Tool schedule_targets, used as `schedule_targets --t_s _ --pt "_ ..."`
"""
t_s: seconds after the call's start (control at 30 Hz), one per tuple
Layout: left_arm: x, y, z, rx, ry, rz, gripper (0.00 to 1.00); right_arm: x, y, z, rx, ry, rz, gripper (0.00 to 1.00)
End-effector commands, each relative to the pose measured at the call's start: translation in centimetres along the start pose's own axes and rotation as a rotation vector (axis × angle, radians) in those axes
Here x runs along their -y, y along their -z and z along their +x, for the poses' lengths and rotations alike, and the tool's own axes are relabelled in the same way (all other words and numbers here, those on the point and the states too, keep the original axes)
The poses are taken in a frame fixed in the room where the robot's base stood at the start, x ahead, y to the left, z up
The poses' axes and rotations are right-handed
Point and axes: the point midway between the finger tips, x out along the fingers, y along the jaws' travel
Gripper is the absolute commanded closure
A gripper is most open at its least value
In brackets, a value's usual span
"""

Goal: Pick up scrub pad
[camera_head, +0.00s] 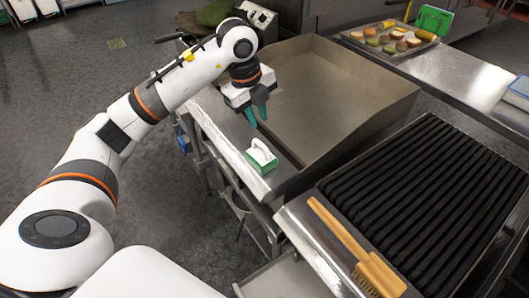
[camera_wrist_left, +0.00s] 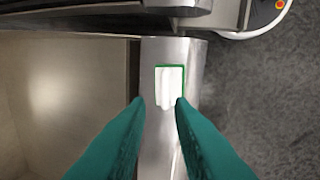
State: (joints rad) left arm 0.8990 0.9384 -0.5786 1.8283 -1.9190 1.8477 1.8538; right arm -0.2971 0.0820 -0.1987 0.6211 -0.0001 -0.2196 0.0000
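The scrub pad (camera_head: 261,158) has a white handle on top and a green base. It sits on the narrow metal ledge at the near left corner of the flat griddle. My left gripper (camera_head: 256,116) is above the ledge, farther back than the pad, with its teal fingers pointing down and apart. In the left wrist view the pad (camera_wrist_left: 170,88) lies ahead of the fingertips, in line with the gap between the open fingers (camera_wrist_left: 161,103). Nothing is between the fingers. My right gripper is not in view.
The flat griddle (camera_head: 335,85) has raised walls right beside the ledge. A ribbed black grill (camera_head: 430,200) stands to the right, with a wooden brush (camera_head: 345,235) on its near edge. A tray of food (camera_head: 372,47) is on the far counter. Open floor lies left of the ledge.

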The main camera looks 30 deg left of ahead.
Motion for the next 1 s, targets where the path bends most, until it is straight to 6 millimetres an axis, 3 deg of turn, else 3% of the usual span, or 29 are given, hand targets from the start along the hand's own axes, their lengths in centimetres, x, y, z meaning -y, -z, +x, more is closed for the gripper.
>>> schedule_targets --t_s 0.4,0.57,0.83,1.0 --pt "0.4 0.5 5.7 -0.015 0.016 -0.014 0.79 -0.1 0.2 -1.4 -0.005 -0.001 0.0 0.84" --pt "0.4 0.5 6.8 -0.015 0.014 -0.013 0.79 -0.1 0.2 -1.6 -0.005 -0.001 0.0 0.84" --pt "0.7 0.5 10.5 -0.013 0.016 -0.013 0.79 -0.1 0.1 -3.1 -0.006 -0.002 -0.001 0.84" --pt "0.7 0.5 11.7 -0.015 0.013 -0.013 0.79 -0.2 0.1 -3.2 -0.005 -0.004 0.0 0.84"
